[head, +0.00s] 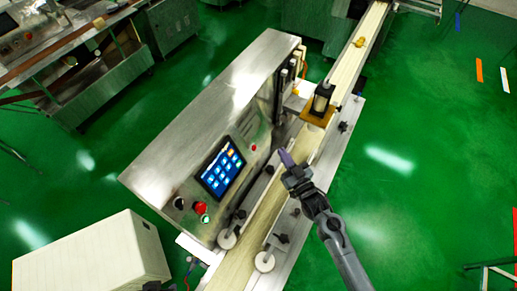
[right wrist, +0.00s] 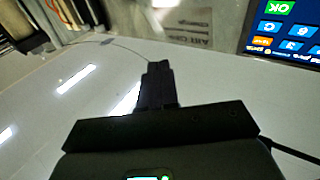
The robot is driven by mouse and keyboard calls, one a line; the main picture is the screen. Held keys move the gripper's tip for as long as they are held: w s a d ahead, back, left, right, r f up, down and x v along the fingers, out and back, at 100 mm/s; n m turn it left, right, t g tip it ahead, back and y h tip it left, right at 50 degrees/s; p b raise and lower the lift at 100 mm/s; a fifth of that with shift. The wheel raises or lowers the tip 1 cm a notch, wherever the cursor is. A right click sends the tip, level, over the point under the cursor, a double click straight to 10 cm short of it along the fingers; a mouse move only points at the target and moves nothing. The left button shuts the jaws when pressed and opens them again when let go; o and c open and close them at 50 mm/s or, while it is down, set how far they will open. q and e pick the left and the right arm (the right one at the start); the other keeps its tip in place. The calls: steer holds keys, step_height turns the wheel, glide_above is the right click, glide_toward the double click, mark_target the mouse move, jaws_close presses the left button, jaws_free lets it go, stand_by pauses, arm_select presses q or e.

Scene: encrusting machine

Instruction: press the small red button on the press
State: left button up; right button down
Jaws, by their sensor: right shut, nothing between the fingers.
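The press (head: 225,95) is a metal machine with a touchscreen (head: 222,168) on its sloped front. A small red button (head: 253,147) sits on that front, right of the screen's top edge. A larger red knob (head: 200,208) sits below the screen with a green and a black control beside it. My right gripper (head: 286,158) is shut and empty, to the right of the small red button and apart from it in the picture. In the right wrist view my shut fingers (right wrist: 157,75) point toward a labelled plate; the touchscreen (right wrist: 285,28) is at top right, and the small button does not show.
A pale conveyor belt (head: 252,222) runs along the press's right side, with a stamping head (head: 322,98) above it. Round knobs (head: 264,261) stand along its edge. A white cabinet (head: 90,258) is at lower left. Green floor is open at right.

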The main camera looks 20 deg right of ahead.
mark_target(254, 148)
stand_by(0.3)
steer(key=shift+f, duration=0.1)
steer(key=w+a+f+b, duration=0.3)
steer(key=w+a+b, duration=0.2)
steer(key=b, duration=0.1)
steer(key=shift+w+a+f+b, duration=0.2)
steer(key=shift+w+f+b, duration=0.1)
steer(key=shift+w+f, duration=0.05)
stand_by(0.5)
stand_by(0.7)
stand_by(0.7)
steer(key=shift+f, duration=0.1)
